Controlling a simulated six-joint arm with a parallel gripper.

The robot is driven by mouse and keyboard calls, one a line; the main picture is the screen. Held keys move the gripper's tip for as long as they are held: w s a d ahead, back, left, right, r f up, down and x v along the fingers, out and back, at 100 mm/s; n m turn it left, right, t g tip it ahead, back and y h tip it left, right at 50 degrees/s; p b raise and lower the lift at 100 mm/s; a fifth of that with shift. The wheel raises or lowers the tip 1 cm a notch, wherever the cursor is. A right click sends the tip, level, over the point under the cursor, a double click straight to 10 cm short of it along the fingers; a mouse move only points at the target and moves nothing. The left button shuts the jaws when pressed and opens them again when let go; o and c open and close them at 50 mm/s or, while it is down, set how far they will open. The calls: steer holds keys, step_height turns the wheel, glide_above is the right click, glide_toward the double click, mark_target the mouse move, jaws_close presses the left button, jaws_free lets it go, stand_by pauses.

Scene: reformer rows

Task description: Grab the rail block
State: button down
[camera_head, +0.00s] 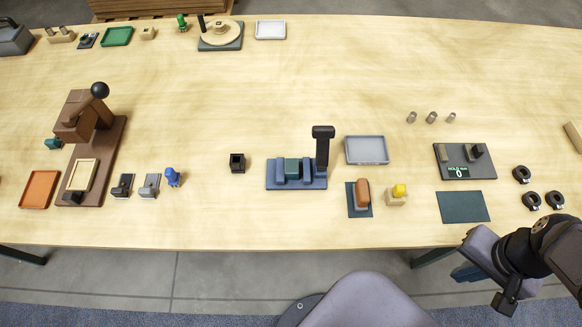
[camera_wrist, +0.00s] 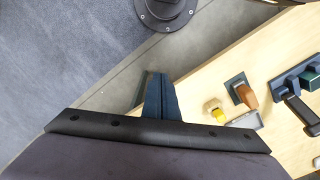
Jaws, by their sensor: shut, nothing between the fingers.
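A blue fixture (camera_head: 283,184) with upright ridges stands at the table's front middle, with a green block (camera_head: 291,168) between the ridges and a tall black T-shaped handle (camera_head: 323,145) at its right end. I cannot tell for sure which piece is the rail block; the green block fits best. The fixture also shows at the right of the wrist view (camera_wrist: 290,84). My gripper (camera_head: 466,272) is past the table's front edge at the lower right, far from the fixture. In the wrist view, my gripper (camera_wrist: 158,78) is shut and empty, over the floor beside the table.
A brown block (camera_head: 362,192) on a dark pad and a yellow-knobbed piece (camera_head: 398,192) stand right of the fixture. A grey tray (camera_head: 367,150) lies behind them. A dark mat (camera_head: 463,207) and several black rings (camera_head: 522,174) are nearer my arm. The table's middle is clear.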

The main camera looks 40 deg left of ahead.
steer(key=c, duration=1.2)
jaws_free()
